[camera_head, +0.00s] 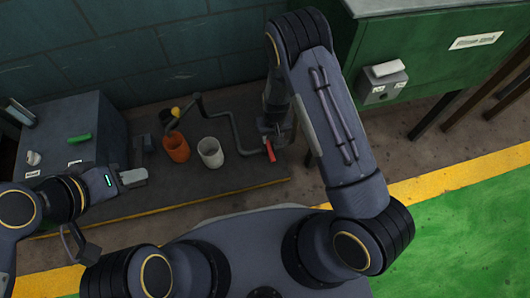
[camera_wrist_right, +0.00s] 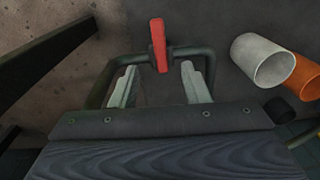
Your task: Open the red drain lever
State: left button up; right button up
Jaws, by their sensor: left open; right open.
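The red drain lever (camera_head: 270,150) sits on a dark pipe low by the platform, just below my right gripper (camera_head: 279,134). In the right wrist view the red lever (camera_wrist_right: 159,45) stands on the pipe (camera_wrist_right: 140,58), centred just beyond the two fingertips of my right gripper (camera_wrist_right: 158,68). The fingers are apart with nothing between them, and I see no contact with the lever. My left gripper (camera_head: 132,178) is at the left, open, in front of the grey cabinet and far from the lever.
An orange cup (camera_head: 176,147) and a white cup (camera_head: 210,153) stand left of the lever, near a bent crank pipe (camera_head: 216,112). A grey cabinet (camera_head: 80,125) with a green handle stands at left. A green tank (camera_head: 430,60) on legs stands at right.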

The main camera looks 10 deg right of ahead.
aim_at(271, 153)
notch_tip(271, 153, down, 4)
jog(key=shift+a+r+n+b, duration=0.15)
jog(key=shift+n+b, duration=0.15)
notch_tip(271, 153, down, 7)
jog(key=b, duration=0.3)
pick_arm(q)
notch_tip(271, 153, down, 4)
jog(key=shift+s+f, duration=0.1)
jog(key=shift+f, duration=0.15)
pick_arm(e)
grip_shut()
